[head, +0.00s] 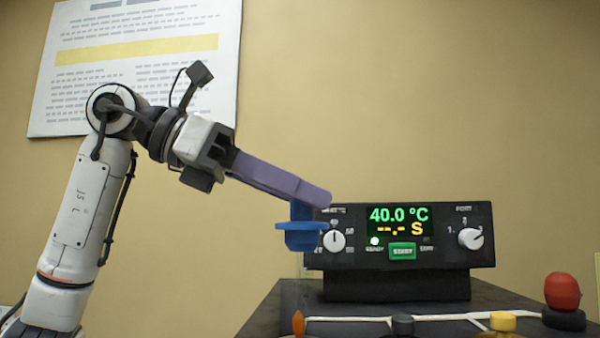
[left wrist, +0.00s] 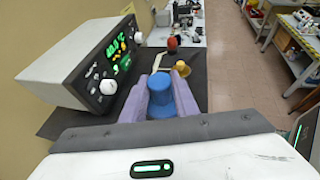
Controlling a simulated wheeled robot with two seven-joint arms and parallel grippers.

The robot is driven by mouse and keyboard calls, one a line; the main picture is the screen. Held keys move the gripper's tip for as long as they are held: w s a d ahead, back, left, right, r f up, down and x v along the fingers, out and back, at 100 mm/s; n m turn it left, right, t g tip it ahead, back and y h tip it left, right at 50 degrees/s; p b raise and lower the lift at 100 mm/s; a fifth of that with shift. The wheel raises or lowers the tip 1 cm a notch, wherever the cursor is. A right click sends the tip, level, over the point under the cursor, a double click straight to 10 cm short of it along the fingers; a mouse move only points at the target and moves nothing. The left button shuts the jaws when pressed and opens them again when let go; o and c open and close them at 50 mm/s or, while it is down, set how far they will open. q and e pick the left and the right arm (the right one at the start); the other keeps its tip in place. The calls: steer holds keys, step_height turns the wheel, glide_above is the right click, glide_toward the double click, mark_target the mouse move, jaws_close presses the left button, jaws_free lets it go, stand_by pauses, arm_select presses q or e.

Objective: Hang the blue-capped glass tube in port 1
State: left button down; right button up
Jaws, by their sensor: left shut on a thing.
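My left gripper (head: 312,194) reaches in from the left with purple fingers shut on the blue cap (head: 303,238) of the tube. In the left wrist view the blue cap (left wrist: 160,96) sits between the two fingers. The cap is held in the air in front of the left part of the control box. The clear glass below it is very faint and hangs roughly upright; its lower end cannot be made out. I cannot tell which opening is port 1.
The black control box (head: 350,259) shows 40.0 °C and has a port knob (head: 471,238).

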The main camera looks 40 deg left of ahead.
mark_target(298, 308)
arm_select(q)
steer(key=shift+f, duration=0.85)
steer(key=shift+f+b, duration=0.45)
steer(key=shift+f, duration=0.45)
step_height(298, 308, down, 2)
steer(key=shift+f+b, duration=0.1)
steer(key=shift+b, duration=1.05)
step_height(298, 308, down, 4)
steer(key=b, duration=0.3)
steer(key=shift+f, duration=0.2)
steer(key=shift+f+b, duration=1.1)
steer(key=shift+f, duration=0.15)
steer(key=shift+a+f, duration=0.1)
steer(key=shift+f, duration=0.4)
